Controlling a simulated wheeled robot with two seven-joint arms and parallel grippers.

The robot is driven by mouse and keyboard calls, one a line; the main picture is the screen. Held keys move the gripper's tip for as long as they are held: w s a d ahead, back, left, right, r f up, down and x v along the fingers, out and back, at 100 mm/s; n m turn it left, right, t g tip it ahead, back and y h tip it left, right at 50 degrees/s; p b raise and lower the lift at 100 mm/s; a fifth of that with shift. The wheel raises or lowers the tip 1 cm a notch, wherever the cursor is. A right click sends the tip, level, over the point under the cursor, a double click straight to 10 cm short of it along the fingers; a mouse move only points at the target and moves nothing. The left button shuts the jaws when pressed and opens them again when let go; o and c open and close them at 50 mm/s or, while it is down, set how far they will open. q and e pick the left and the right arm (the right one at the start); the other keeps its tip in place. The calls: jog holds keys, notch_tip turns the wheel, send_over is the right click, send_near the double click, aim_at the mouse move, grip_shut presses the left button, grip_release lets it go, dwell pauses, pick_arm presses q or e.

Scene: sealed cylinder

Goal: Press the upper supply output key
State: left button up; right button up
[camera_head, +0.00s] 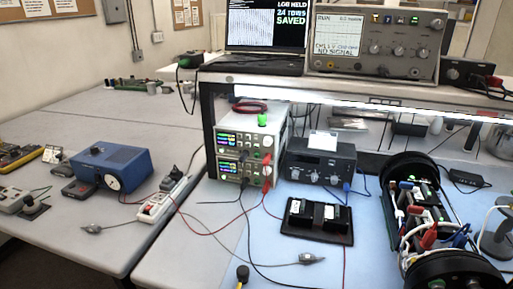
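Two white bench power supplies are stacked under the shelf on the right bench. The upper supply (250,131) has a lit screen (232,139) with coloured readouts and small keys and knobs at its right. The output key is too small to make out. The lower supply (236,179) has a similar lit screen, with red and black leads running from its front. The supply fronts face me and look unobstructed. Neither of my grippers is in view.
A dark instrument (320,165) stands right of the supplies. A black tray (317,232) and a wired, black-ended cylinder (425,220) are on the blue mat. A power strip (157,207) and blue box (115,165) lie left. Loose leads cross the bench before the supplies.

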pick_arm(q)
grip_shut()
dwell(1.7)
